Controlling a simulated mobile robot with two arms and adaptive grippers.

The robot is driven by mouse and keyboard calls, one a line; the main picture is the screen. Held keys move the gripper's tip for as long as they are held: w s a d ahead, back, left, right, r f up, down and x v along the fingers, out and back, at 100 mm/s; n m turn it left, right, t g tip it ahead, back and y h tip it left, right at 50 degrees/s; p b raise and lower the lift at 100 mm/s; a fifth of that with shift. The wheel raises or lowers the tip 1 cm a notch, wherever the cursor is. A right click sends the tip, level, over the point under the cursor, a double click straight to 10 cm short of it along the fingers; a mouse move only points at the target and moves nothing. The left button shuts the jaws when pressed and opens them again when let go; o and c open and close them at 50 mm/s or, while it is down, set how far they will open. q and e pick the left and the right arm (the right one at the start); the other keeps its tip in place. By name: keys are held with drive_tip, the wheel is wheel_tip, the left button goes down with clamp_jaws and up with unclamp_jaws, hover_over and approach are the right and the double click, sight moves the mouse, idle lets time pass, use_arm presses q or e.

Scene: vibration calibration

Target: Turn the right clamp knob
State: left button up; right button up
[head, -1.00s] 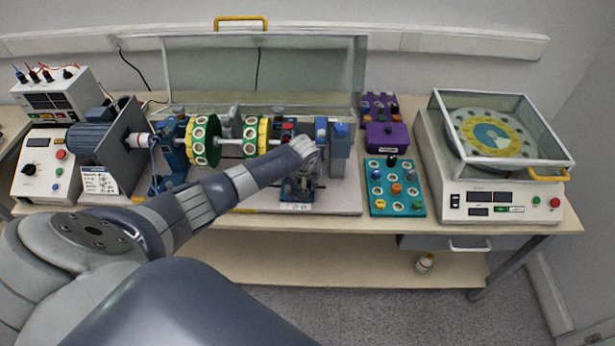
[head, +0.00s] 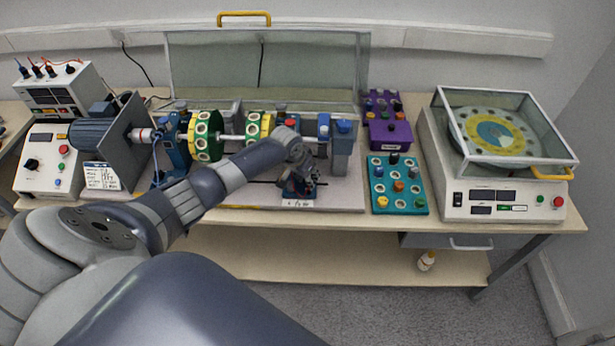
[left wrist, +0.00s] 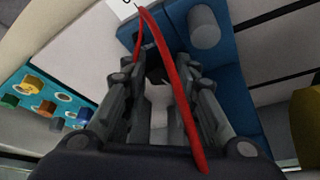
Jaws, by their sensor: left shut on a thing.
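My left gripper (head: 298,188) reaches down at the front of the right part of the rotor rig. In the left wrist view its two fingers (left wrist: 158,78) are closed around a small dark part, which I take to be the right clamp knob; the fingers hide most of it. A blue support block (left wrist: 225,75) with a grey round stub (left wrist: 204,28) stands just beyond the fingers. In the head view the right blue support (head: 323,130) rises behind the gripper. My right gripper is in neither view.
A thin red curved strip (left wrist: 175,80) crosses before the fingers in the wrist view. A teal tray (head: 407,205) of coloured knobs and a purple holder (head: 388,135) stand right of the rig. Green-yellow discs (head: 206,137) sit on the shaft to the left.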

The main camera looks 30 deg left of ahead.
use_arm(q)
drive_tip(key=o, duration=1.1)
drive_tip(key=shift+c, duration=0.2)
drive_tip(key=v, duration=1.2)
